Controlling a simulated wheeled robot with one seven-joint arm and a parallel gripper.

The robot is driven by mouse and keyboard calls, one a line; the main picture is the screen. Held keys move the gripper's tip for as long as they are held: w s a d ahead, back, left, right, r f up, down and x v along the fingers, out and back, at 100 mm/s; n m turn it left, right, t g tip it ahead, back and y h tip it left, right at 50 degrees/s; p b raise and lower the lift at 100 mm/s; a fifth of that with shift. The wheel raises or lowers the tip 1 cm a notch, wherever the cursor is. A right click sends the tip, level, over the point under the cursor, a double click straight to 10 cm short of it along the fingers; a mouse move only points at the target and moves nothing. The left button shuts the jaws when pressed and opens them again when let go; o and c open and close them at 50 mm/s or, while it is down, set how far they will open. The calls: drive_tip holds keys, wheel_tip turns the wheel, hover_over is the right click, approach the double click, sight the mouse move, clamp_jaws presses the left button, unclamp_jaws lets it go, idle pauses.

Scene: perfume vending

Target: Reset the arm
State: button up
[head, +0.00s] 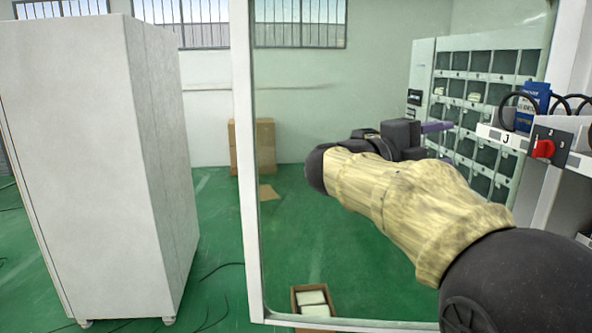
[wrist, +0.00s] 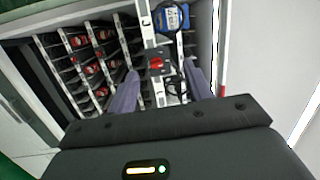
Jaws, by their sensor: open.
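My arm, in a beige sleeve, reaches from the lower right of the head view toward the upper middle. My gripper (head: 437,127) is at its end, beside the vending shelves, seen partly from behind. In the wrist view my gripper (wrist: 160,88) shows two purple-grey fingers standing wide apart, with nothing held between them. Beyond the fingers are a red switch (wrist: 156,64) and a blue box (wrist: 172,18) on a white rack. In the head view the same red switch (head: 543,149) and blue box (head: 536,100) are right of the gripper.
A grey cabinet with many compartments (head: 443,62) stands at the back right. A tall white cabinet (head: 75,150) fills the left. A white-framed panel (head: 246,190) stands between. Cardboard boxes (head: 264,140) stand by the wall, and an open carton (head: 296,297) is on the green floor.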

drive_tip(key=w+a+f+n+t+y, duration=0.55)
drive_tip(key=w+n+t, duration=0.25)
drive_tip(key=n+t, duration=0.4)
drive_tip(key=w+a+f+n+g+y, duration=0.1)
drive_tip(key=a+f+n+y, duration=0.2)
drive_tip(key=f+n+y, duration=0.3)
drive_tip(key=a+f+n+y, duration=0.3)
drive_tip(key=f+n+y, duration=0.15)
drive_tip(key=f, duration=0.35)
drive_tip(key=s+a+f+n+g+y, duration=0.25)
drive_tip(key=s+f+n+g, duration=0.35)
drive_tip(key=f, duration=0.7)
drive_tip(key=s+d+f+n+g, duration=0.1)
drive_tip(key=s+f+n+g, duration=0.1)
drive_tip(key=s+f, duration=0.3)
drive_tip(key=s+d+f+n+g, duration=0.1)
drive_tip(key=s+f+g, duration=0.4)
drive_tip(key=s, duration=0.7)
drive_tip(key=shift+s+f+n, duration=0.4)
drive_tip(key=shift+n, duration=0.05)
